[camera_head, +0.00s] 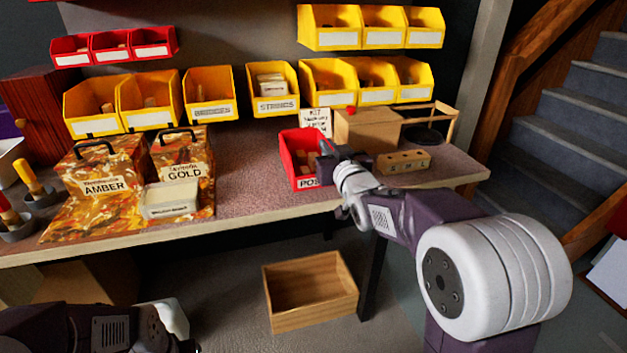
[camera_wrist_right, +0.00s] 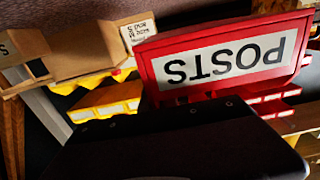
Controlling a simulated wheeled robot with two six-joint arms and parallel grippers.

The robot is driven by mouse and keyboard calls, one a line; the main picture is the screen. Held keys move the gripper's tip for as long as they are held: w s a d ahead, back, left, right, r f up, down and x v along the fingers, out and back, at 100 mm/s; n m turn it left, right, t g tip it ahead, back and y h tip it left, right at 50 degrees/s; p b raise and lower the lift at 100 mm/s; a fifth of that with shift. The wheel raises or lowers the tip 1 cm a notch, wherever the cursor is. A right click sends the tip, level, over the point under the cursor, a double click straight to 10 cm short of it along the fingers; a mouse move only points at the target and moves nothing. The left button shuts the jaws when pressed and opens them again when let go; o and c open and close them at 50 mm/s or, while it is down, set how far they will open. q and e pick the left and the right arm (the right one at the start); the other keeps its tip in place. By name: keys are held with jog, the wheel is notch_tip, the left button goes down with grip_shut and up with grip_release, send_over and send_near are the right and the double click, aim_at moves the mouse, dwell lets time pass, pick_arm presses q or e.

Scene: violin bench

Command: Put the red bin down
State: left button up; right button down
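The red bin (camera_head: 291,159) with a white POSTS label is at the front of the bench, right of centre, with small wooden pieces inside. My right gripper (camera_head: 332,159) is at the bin's right front side and appears shut on its wall. The label is upside down in the right wrist view, where the red bin (camera_wrist_right: 222,60) fills the upper right behind the dark gripper body. The fingertips are hidden there. Whether the bin's bottom touches the bench (camera_head: 245,180) cannot be told. My left arm shows at the lower left; its fingers cannot be made out.
A wooden block with holes (camera_head: 404,162) and a cardboard box (camera_head: 367,130) are right of the red bin. The GOLD box (camera_head: 183,163) and AMBER box (camera_head: 102,172) stand left. Bare bench lies between. An empty wooden crate (camera_head: 310,318) is on the floor below.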

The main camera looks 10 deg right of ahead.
aim_at(306, 156)
jog(key=shift+w+a+f, duration=0.85)
jog(key=shift+w+a, duration=0.1)
jog(key=shift+a, duration=0.15)
jog(key=shift+f+b, duration=1.4)
jog(key=shift+f, duration=0.55)
jog(key=shift+f, duration=0.2)
jog(key=c, duration=1.6)
grip_release()
jog(key=shift+c, duration=0.2)
